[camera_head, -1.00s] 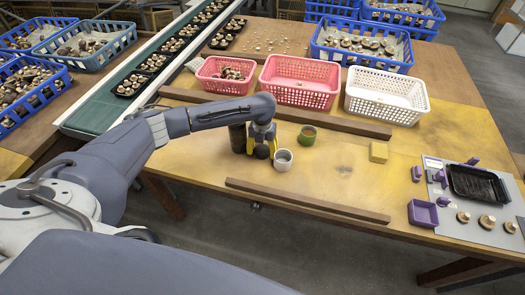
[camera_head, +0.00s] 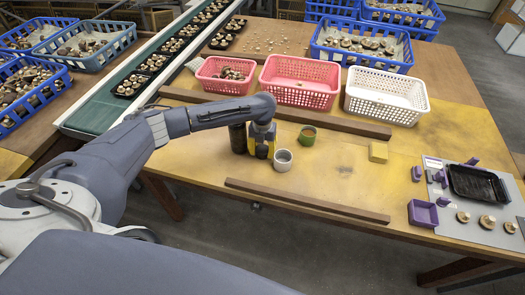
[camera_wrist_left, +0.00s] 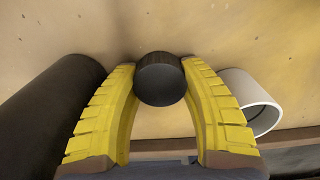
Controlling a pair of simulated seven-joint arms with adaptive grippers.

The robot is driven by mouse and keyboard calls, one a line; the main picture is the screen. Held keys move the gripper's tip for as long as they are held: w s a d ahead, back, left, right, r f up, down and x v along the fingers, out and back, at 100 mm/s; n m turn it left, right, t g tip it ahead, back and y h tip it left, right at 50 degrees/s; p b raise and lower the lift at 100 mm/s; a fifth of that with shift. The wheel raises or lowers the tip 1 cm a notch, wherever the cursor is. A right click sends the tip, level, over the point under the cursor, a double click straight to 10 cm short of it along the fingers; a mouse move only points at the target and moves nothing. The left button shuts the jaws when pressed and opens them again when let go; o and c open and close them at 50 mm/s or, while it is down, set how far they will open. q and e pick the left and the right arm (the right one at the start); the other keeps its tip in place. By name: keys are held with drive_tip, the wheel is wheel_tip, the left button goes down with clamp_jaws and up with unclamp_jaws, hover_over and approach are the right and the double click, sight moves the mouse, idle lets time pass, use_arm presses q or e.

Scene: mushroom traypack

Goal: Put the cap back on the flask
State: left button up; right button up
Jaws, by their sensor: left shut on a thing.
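The black round cap (camera_wrist_left: 160,80) is between the yellow fingertips of my left gripper (camera_head: 261,148), which is shut on it. The cap also shows in the head view (camera_head: 262,152), low near the table top. The dark flask (camera_head: 238,139) stands upright just left of the gripper, with its top partly hidden by my arm. In the left wrist view the flask (camera_wrist_left: 48,112) is a large dark cylinder beside the left finger. My right gripper is not in view.
Wooden rails (camera_head: 306,201) border the work area. Baskets (camera_head: 301,82) stand behind.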

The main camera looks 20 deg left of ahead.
sight(262, 150)
use_arm(q)
wheel_tip(262, 150, up, 20)
idle(0.7)
idle(0.5)
